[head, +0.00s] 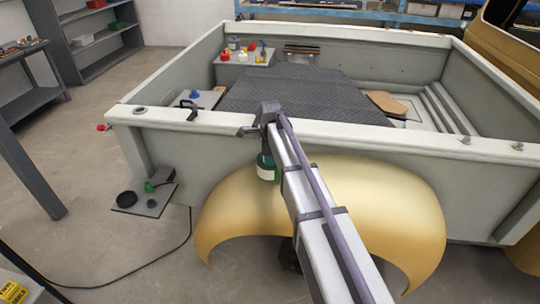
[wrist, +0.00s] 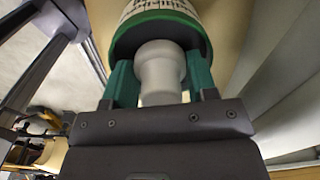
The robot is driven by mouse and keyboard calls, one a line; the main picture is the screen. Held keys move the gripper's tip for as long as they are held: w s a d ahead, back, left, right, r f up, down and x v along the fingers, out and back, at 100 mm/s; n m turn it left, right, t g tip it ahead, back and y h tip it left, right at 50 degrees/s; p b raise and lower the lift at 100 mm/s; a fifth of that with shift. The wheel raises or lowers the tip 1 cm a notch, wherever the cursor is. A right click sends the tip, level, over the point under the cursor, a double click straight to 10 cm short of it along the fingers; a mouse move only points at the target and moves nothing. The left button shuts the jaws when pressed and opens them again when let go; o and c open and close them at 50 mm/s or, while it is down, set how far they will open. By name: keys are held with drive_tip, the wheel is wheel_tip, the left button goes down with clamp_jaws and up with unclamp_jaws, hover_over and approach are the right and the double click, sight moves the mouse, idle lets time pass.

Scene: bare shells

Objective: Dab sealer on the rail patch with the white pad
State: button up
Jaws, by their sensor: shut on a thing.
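My gripper (wrist: 160,78) has two green fingers shut on the pale neck of a green bottle (wrist: 163,14) with a white printed label. In the head view the bottle (head: 267,170) hangs below my wrist, in front of the near truck-bed rail (head: 350,133) and over the gold fender (head: 350,195). It appears apart from the rail. My arm hides the fingers there. I cannot make out a white pad; the bottle's far end is out of the wrist view. A grey disc with a dark ring (head: 140,110) lies on the rail's left corner; I cannot tell if it is the patch.
Bottles crowd a box (head: 243,60) inside the bed. A low side tray (head: 145,200) holds small parts. The dark bed mat (head: 290,92) is mostly bare.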

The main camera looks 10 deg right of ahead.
wheel_tip(320, 180, up, 7)
drive_tip(key=p, duration=0.7)
drive_tip(key=shift+r, duration=0.1)
